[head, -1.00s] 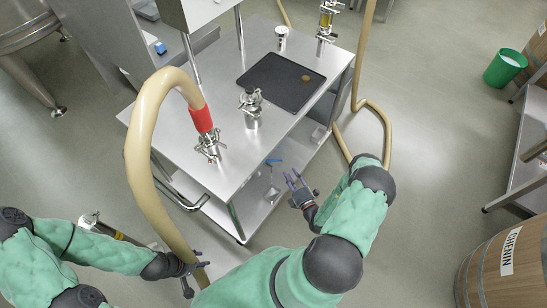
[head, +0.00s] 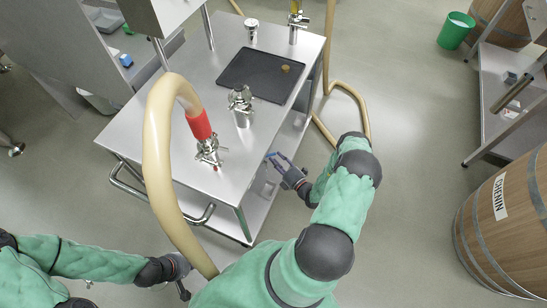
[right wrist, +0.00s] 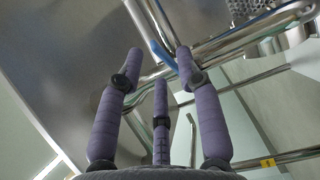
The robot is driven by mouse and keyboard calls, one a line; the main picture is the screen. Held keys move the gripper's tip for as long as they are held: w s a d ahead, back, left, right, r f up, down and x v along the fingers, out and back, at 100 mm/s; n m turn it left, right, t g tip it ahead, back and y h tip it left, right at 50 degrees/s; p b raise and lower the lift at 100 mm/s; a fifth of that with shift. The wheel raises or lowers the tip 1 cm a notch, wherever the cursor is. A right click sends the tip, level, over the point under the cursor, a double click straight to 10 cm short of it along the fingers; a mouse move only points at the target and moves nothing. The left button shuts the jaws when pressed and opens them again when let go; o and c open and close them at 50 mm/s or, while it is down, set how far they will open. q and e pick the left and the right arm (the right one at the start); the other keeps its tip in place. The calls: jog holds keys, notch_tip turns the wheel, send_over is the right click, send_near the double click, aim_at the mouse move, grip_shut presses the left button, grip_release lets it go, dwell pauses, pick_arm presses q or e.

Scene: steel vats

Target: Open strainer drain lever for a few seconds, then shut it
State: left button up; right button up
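A blue lever (head: 271,155) shows at the right edge of the steel table, below its top. In the right wrist view the blue lever (right wrist: 163,56) lies along shiny steel pipework (right wrist: 225,42), just beyond my fingertips. My right gripper (head: 278,164) reaches toward it from the lower right. In the right wrist view its purple fingers (right wrist: 160,62) are spread apart with nothing held between them; whether one touches the lever is unclear. My left gripper (head: 182,278) is at the bottom left beside the tan hose, and its fingers are too unclear to read. The strainer body is mostly hidden under the tabletop.
The steel table (head: 190,92) carries a black tray (head: 258,77), steel fittings (head: 241,105) and a tan hose (head: 157,150) with a red cuff (head: 199,125). A barrel (head: 505,225) stands at right. Floor between table and barrel is clear, apart from another hose (head: 345,92).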

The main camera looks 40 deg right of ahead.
jog(key=shift+w, duration=1.4)
grip_shut()
